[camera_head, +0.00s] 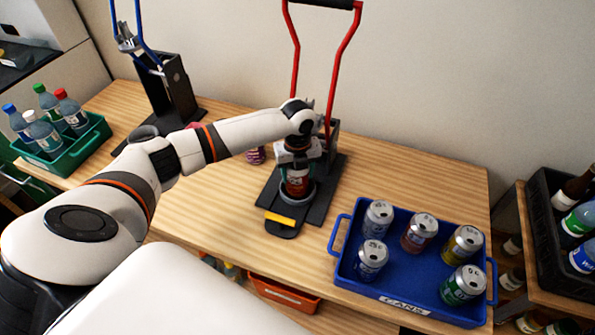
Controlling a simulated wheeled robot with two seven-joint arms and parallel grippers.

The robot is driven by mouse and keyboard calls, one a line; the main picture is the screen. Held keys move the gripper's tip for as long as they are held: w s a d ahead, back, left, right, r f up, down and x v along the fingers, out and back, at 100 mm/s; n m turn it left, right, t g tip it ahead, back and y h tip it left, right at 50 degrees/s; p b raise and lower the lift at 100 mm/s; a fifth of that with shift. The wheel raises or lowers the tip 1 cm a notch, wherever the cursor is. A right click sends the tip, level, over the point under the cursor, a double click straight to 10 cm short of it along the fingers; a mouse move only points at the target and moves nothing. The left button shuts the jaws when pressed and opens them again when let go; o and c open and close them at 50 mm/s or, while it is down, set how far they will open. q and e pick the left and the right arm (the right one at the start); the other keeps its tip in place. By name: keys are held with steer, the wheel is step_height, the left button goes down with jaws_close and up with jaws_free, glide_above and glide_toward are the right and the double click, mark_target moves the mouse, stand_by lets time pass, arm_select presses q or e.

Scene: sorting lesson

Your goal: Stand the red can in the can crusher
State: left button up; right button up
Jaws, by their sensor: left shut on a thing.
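The can crusher (272,198) stands on the table at the centre, with a dark base, a yellow tab in front and a red two-bar handle (346,45) raised above it. My left gripper (297,168) points down over the crusher and is shut on the red can (297,186). The can is upright, low over the crusher's round grey seat. The gripper hides its top, and I cannot tell whether its bottom rests on the seat. My right gripper is not in view.
A blue tray (343,270) marked CANS holds several cans at the right. A second crusher (170,90) with blue handles stands at the back left. A green crate (62,160) of bottles is at the far left. A purple can (256,156) stands behind my left arm.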

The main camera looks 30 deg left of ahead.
arm_select(q)
steer(key=shift+f, duration=0.3)
steer(key=o, duration=1.2)
steer(key=shift+c, duration=0.2)
steer(key=shift+r, duration=0.5)
step_height(320, 180, up, 12)
steer(key=shift+f+b, duration=0.15)
steer(key=shift+b, duration=0.5)
